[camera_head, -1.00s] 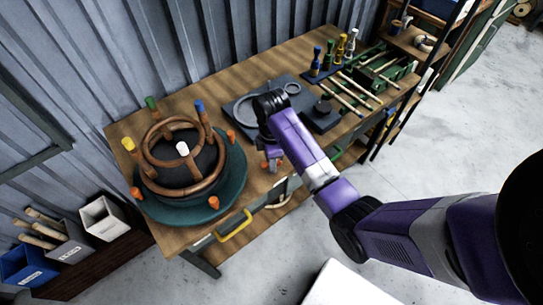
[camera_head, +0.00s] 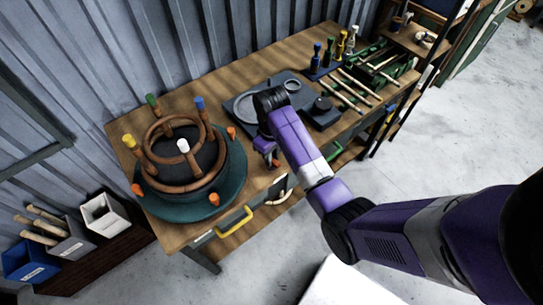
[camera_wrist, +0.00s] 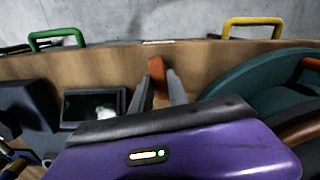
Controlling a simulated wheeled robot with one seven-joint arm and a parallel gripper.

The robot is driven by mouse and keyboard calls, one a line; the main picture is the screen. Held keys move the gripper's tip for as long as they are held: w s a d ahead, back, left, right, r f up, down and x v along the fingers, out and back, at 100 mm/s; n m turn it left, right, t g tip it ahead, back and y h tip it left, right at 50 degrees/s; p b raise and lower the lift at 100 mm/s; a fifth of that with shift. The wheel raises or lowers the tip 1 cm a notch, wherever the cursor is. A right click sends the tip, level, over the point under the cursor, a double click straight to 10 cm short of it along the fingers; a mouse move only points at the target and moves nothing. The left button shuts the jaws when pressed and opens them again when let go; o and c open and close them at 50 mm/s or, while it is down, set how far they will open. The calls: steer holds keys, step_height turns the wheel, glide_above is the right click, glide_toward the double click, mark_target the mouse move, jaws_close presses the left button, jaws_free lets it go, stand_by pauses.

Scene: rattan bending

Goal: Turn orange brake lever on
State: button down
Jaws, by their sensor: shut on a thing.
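The orange brake lever (camera_wrist: 157,78) stands up between my two grey fingers in the wrist view, near the table's front edge. My gripper (camera_wrist: 161,88) is shut on it. In the head view my gripper (camera_head: 270,158) is low over the table, right of the green turntable, and only a small orange part of the lever (camera_head: 275,164) shows beside it. The lever's base is hidden by my gripper.
The teal turntable (camera_head: 232,180) with rattan rings and coloured pegs stands close on the left. A dark plate (camera_head: 243,108) lies behind my gripper. Yellow (camera_head: 235,226) and green (camera_head: 334,152) handles stick out at the front edge.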

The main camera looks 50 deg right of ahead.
steer(key=shift+m, duration=1)
steer(key=c, duration=1.3)
jaws_free()
steer(key=shift+r, duration=0.15)
step_height(320, 180, up, 8)
steer(key=shift+f, duration=0.2)
